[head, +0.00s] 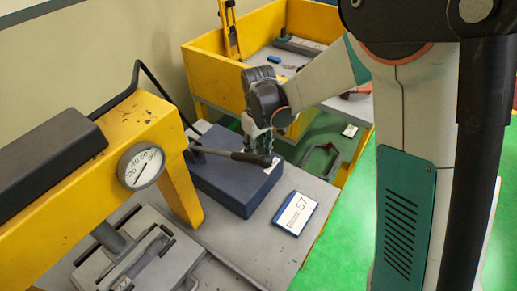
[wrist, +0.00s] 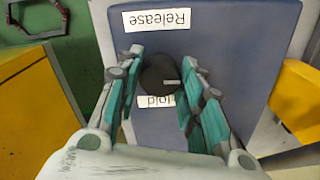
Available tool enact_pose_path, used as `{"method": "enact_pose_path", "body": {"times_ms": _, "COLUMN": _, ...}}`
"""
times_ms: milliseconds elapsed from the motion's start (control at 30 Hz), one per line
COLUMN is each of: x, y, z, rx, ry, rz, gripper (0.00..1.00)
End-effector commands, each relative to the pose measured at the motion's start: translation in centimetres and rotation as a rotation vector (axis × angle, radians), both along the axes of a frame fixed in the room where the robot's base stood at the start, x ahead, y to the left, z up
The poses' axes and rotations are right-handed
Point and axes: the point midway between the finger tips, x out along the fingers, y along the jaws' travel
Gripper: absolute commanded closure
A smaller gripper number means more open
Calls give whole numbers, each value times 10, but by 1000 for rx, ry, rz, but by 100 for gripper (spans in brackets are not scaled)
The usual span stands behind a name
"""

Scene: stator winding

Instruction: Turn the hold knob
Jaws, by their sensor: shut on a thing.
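The round black hold knob (wrist: 159,73) is on top of the blue box, between a "Release" label (wrist: 157,19) and a "Hold" label (wrist: 153,101) that is partly covered. A small light mark shows on the knob. My gripper (wrist: 161,68) is shut on the knob, with a green-padded finger on each side of it. In the head view my gripper (head: 262,136) points down over the blue box (head: 222,180), and the knob cannot be made out there.
A dark lever (head: 232,155) passes close by my gripper over the box. A yellow press (head: 110,147) with a dial gauge (head: 141,166) stands at left. A yellow bin (head: 215,78) is behind.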

Motion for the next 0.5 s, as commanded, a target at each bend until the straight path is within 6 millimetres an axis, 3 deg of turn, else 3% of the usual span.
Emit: {"method": "enact_pose_path", "body": {"times_ms": 500, "x": 0, "y": 0, "z": 0, "rx": 1, "ry": -1, "rz": -490, "gripper": 89}}
